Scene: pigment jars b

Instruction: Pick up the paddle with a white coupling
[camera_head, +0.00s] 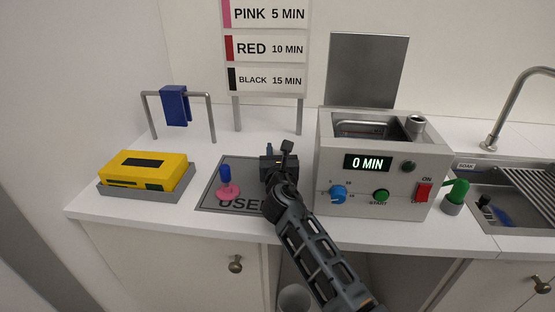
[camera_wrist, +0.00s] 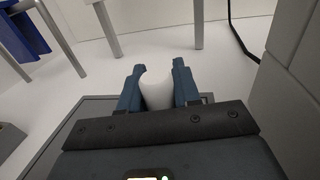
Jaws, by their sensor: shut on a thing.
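My gripper (camera_head: 269,152) is over the right part of the grey mat marked USED (camera_head: 207,196), beside the machine. In the wrist view its two blue fingers (camera_wrist: 158,68) are shut on a white rounded piece, the white coupling (camera_wrist: 157,92). The rest of that paddle is hidden below the gripper, and the arm covers it in the head view. I cannot tell whether it touches the mat. A pink paddle with a blue coupling (camera_head: 226,175) stands on the left of the mat.
The machine (camera_head: 345,205) reading 0 MIN stands close on the right. A yellow box in a grey tray (camera_head: 110,188) and a rail with a blue cloth (camera_head: 174,106) are left. The sign (camera_head: 265,65) stands behind. The SOAK sink (camera_head: 480,225) is far right.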

